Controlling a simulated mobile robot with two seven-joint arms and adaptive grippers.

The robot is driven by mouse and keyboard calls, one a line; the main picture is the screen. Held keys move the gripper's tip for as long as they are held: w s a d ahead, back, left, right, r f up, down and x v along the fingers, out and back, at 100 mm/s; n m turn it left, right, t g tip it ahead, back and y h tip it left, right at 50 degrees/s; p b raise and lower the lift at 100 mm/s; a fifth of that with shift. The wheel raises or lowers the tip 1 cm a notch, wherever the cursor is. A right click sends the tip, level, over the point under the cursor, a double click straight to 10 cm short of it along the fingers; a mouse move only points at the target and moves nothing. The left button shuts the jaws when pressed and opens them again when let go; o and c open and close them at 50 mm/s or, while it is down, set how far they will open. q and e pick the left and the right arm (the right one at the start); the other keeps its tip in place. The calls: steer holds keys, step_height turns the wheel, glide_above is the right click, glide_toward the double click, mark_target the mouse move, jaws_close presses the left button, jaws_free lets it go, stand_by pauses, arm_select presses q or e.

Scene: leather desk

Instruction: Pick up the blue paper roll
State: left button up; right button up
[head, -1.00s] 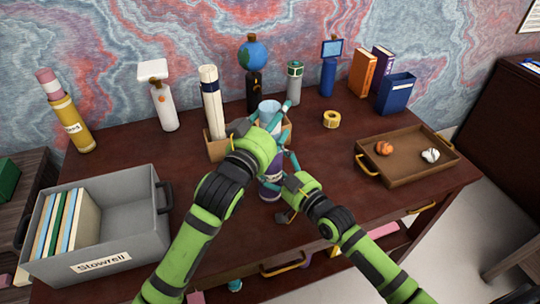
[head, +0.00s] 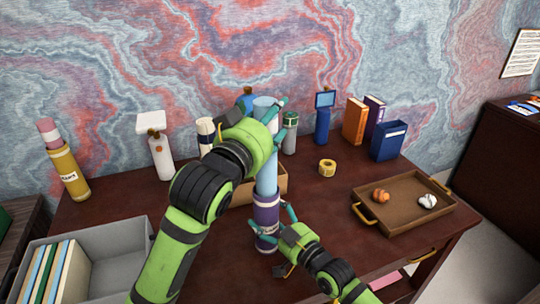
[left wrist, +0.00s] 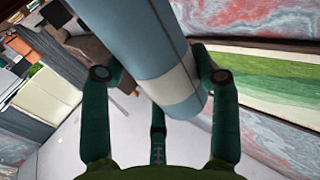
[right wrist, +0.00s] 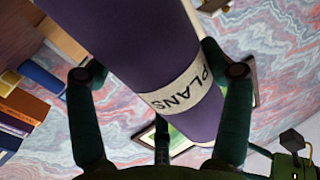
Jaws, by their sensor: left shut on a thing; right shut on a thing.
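The blue paper roll (head: 267,172) is a long light blue tube, upright in the head view. Its lower end meets the top of a purple tube (head: 266,213) labelled PLANS; it appears to stand in or directly above it. My left gripper (head: 272,118) is shut around the upper part of the blue roll. The left wrist view shows the blue roll (left wrist: 125,25) with a pale band between the fingers. My right gripper (head: 272,229) is shut on the purple tube low down, and the right wrist view shows the tube (right wrist: 130,45) between its fingers.
A brown box (head: 278,180) stands behind the tubes. A brown tray (head: 405,213) with small crumpled balls lies at the right, a tape roll (head: 327,168) behind it. A grey bin (head: 112,240) is at the left. Books and tubes line the wall. Desk between bin and purple tube is partly hidden.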

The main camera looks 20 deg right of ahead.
arm_select(q)
step_height(320, 180, up, 15)
steer(key=shift+r, duration=0.2)
arm_select(e)
steer(key=o, duration=1.1)
steer(key=v, duration=1.2)
